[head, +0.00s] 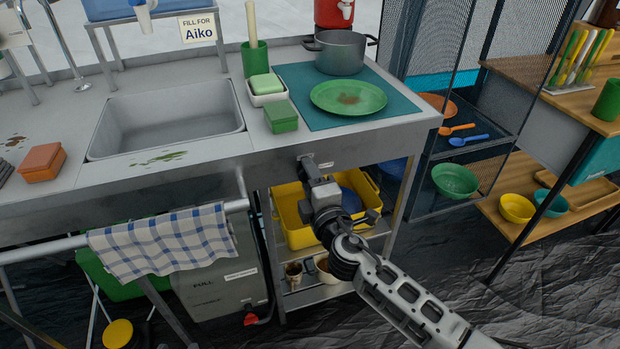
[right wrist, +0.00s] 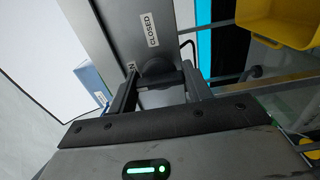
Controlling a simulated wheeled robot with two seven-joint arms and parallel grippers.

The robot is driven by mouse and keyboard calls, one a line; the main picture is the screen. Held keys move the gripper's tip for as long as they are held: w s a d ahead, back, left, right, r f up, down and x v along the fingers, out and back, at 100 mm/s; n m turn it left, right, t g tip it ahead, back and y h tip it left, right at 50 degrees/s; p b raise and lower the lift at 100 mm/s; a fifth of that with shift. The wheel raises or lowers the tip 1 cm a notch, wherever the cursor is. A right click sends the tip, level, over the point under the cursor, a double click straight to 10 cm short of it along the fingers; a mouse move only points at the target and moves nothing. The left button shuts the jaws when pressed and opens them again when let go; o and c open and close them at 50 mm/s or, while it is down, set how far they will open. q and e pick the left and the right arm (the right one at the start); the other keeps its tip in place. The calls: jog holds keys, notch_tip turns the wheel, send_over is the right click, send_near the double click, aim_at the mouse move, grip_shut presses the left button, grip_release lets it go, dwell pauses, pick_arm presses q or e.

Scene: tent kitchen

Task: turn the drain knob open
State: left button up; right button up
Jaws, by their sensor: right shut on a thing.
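The drain knob (right wrist: 157,70) is dark and round and sits on the grey front panel (right wrist: 110,35) in the right wrist view. A white CLOSED label (right wrist: 150,30) is beside it, and another label, partly covered by a finger, ends in N. My right gripper (right wrist: 160,84) is shut on the knob, with one finger on each side. In the head view my right gripper (head: 304,164) is at the front face of the sink counter (head: 265,165), below the green box. It hides the knob there. Which way the knob points is hard to tell. My left gripper is out of view.
Above are the sink basin (head: 165,118), green box (head: 281,116) and green plate (head: 348,97) on a teal mat. A yellow bin (head: 292,228) is on the shelf below. A checked towel (head: 160,245) hangs on a rail at left. A mesh rack stands at right.

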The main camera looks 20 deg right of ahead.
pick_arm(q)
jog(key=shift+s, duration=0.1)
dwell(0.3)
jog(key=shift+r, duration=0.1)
pick_arm(e)
jog(key=o, duration=1)
jog(key=shift+s, duration=0.1)
